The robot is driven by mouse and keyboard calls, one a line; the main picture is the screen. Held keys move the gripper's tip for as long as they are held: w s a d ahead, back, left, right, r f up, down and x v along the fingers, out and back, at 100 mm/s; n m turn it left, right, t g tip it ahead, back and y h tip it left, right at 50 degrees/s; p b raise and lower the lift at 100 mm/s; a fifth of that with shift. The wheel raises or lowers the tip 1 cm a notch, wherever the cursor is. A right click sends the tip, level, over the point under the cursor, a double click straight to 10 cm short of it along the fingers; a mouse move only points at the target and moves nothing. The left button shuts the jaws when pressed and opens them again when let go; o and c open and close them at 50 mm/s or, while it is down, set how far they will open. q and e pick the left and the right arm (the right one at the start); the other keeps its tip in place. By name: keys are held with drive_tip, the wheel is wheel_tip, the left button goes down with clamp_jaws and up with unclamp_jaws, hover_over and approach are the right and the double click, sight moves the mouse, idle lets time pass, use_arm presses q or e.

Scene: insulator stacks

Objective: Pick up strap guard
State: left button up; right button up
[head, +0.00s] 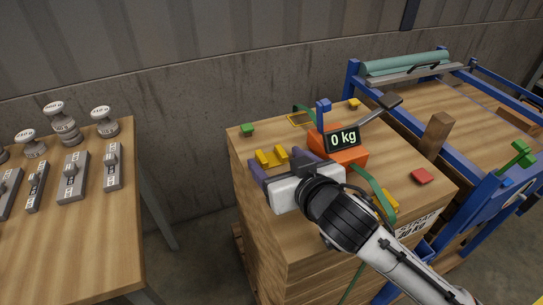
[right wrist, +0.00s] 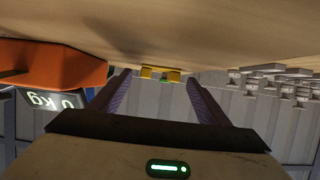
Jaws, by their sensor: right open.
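A yellow strap guard (head: 271,157) lies on the wooden top of the stack, near its left side. It also shows in the right wrist view (right wrist: 160,73), small, ahead between the two fingertips. My right gripper (head: 276,155) is open, low over the stack top, its purple fingers spread to either side of the guard's line. The jaws look empty; I cannot tell how far the tips are from the guard. Another yellow piece (head: 386,202) sits at the right front edge by the green strap (head: 374,187), partly hidden by my arm. My left gripper is out of view.
An orange tensioner (head: 347,155) with a "0 kg" display stands just right of my right gripper. A table (head: 105,210) with insulators stands left; a blue frame (head: 352,80) is right.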

drive_tip(key=shift+w+a+f, duration=0.2)
drive_tip(key=shift+w, duration=0.15)
drive_tip(key=c, duration=1.1)
drive_tip(key=shift+r, duration=0.1)
